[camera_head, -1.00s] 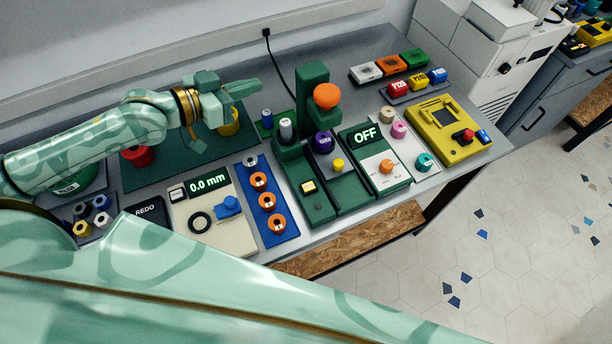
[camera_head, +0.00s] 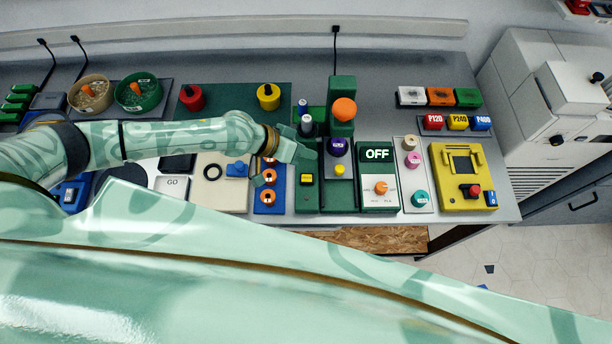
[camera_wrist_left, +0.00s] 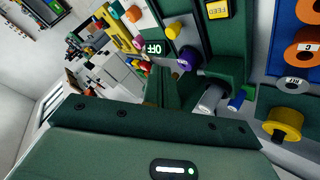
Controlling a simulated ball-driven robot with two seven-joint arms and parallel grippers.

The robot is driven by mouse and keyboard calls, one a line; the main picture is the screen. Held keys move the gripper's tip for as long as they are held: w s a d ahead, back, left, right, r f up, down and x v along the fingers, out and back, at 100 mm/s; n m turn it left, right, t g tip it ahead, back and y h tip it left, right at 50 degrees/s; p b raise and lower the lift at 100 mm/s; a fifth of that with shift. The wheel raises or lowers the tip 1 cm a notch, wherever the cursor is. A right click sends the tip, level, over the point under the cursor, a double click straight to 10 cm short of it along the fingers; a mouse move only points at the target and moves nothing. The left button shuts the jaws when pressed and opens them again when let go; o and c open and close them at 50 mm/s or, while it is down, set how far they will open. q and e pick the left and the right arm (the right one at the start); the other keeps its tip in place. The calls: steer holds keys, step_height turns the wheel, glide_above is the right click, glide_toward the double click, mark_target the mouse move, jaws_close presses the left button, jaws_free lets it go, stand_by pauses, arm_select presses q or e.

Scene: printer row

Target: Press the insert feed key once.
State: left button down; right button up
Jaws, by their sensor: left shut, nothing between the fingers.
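The feed key is a yellow square key (camera_head: 306,179) in a black frame on the near part of a dark green machine (camera_head: 307,198). In the left wrist view the yellow key (camera_wrist_left: 217,9) reads FEED at the top edge. My left gripper (camera_head: 308,153) is shut and empty, above the far side of the key and apart from it in the picture. Its green fingers (camera_wrist_left: 160,88) show in the wrist view, pointing toward the machine, below the key in the picture. The height of the fingertips over the machine is hard to tell. My right gripper is not in view.
A purple knob (camera_head: 336,147) and a yellow button (camera_head: 339,170) stand right of the key. A display (camera_head: 377,154) reads OFF. A blue rack with orange rings (camera_head: 267,209) lies left.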

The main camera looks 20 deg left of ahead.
mark_target(303, 179)
arm_select(q)
steer(key=shift+s+a+f+n, duration=0.35)
steer(key=shift+f+n, duration=0.15)
steer(key=shift+f, duration=0.05)
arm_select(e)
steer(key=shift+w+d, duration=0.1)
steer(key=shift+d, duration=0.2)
arm_select(q)
steer(key=shift+f, duration=0.1)
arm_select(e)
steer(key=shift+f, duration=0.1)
